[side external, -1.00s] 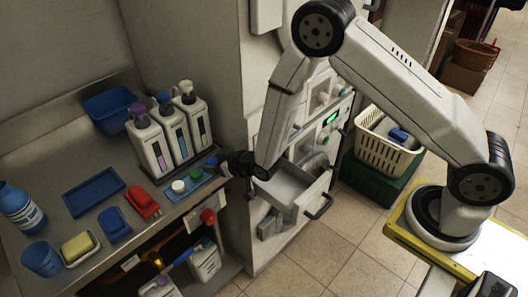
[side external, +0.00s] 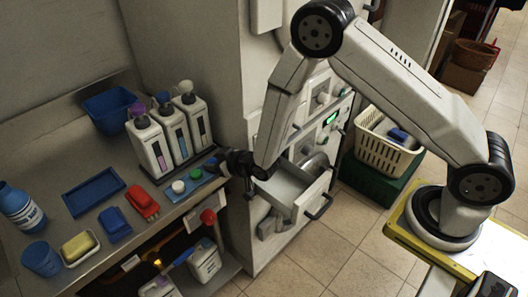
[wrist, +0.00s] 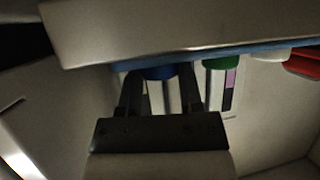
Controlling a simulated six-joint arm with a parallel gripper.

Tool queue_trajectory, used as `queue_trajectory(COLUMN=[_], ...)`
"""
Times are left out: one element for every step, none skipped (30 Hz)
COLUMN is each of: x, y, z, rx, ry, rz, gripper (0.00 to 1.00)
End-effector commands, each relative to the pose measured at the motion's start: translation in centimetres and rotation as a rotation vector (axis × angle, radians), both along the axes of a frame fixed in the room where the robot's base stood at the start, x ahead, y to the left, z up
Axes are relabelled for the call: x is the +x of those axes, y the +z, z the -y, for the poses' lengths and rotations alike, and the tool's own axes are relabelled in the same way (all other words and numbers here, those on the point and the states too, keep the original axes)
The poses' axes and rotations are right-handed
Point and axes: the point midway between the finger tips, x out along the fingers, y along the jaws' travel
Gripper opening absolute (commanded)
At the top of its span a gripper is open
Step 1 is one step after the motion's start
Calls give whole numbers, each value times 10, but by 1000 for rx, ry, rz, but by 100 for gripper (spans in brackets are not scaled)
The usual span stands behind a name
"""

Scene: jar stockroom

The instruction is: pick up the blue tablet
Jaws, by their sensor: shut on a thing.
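The blue tablet (wrist: 160,72) shows in the wrist view between the two fingers of my gripper (wrist: 160,85), which is shut on it. The fingers hide its sides. The wrist view is upside down. I cannot tell whether the blue tablet still touches the tray.
Several pump bottles (side external: 150,145) stand close behind the tray. A red brush-like object (side external: 142,202) and a blue one (side external: 115,224) lie to its left. An open drawer (side external: 295,192) is right of my gripper. A flat blue tray (side external: 94,191) lies farther left.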

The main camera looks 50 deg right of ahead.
Motion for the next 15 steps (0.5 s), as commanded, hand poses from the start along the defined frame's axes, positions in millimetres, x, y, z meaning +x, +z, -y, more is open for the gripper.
queue_trajectory(x=[0, 0, 0, 0, 0, 0, 0, 0, 0, 0, 0, 1, 1, 1, 1], y=[0, 0, 1, 1, 2, 3, 4, 6, 8, 10, 12, 15, 18, 21, 25], z=[0, 0, 0, 0, 0, 0, 0, 0, 0, 0, 0, 0, 0, 0, 0], rx=[0, 0, 0, 0, 0, 0, 0, 0, 0, 0, 0, 1, 1, 1, 1], ry=[0, 0, 0, 0, 0, 0, 0, 0, 0, 0, 0, 0, 0, 0, 0], rz=[0, 0, 1, 1, 1, 1, 1, 2, 2, 2, 2, 3, 3, 3, 3], gripper=[0, 0, 0, 0, 0, 0, 0, 0, 0, 0, 0, 0, 0, 0, 0])
